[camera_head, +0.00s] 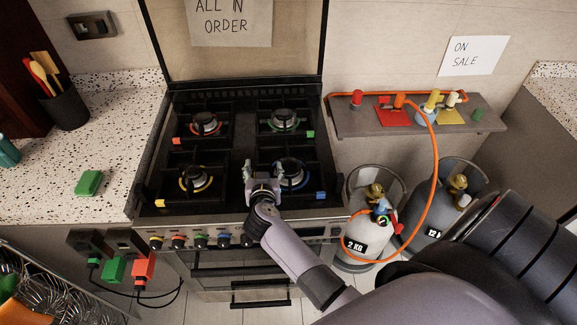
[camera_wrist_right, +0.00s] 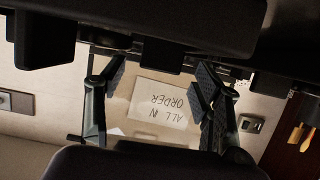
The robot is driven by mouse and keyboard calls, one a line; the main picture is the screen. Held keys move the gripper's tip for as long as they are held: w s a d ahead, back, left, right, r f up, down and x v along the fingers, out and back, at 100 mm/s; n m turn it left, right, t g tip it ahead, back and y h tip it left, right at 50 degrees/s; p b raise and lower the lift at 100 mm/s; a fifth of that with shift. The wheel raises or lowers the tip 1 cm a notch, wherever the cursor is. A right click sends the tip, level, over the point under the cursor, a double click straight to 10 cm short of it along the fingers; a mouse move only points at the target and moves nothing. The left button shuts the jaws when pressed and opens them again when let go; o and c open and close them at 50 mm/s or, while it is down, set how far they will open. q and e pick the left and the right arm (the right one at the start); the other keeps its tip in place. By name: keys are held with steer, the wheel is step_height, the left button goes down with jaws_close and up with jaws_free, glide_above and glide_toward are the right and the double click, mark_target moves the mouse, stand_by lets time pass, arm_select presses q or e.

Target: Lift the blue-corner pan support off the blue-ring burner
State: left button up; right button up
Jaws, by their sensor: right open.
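The blue-ring burner (camera_head: 291,174) is at the front right of the stove. The black pan support with the blue corner (camera_head: 321,195) stands around and over it. My right gripper (camera_head: 262,171) is at the left side of this support, with its fingers pointing toward the back of the stove. In the right wrist view the fingers (camera_wrist_right: 158,95) are spread apart, with nothing clearly held between them. Whether a finger touches the support cannot be told. My left gripper is out of view.
Supports with red (camera_head: 176,141), green (camera_head: 310,134) and yellow (camera_head: 159,203) corners cover the other burners. Knobs line the stove's front edge. A speckled counter (camera_head: 50,205) with a green sponge (camera_head: 89,183) lies left. Gas cylinders (camera_head: 366,240) and an orange hose (camera_head: 434,180) are right.

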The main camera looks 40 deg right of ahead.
steer(key=shift+w+d+f, duration=0.15)
steer(key=shift+w+d, duration=0.05)
steer(key=shift+w, duration=0.1)
steer(key=shift+c, duration=0.2)
steer(key=shift+s, duration=0.1)
steer(key=shift+c, duration=0.7)
steer(key=c, duration=1.2)
jaws_close()
steer(key=shift+r, duration=0.2)
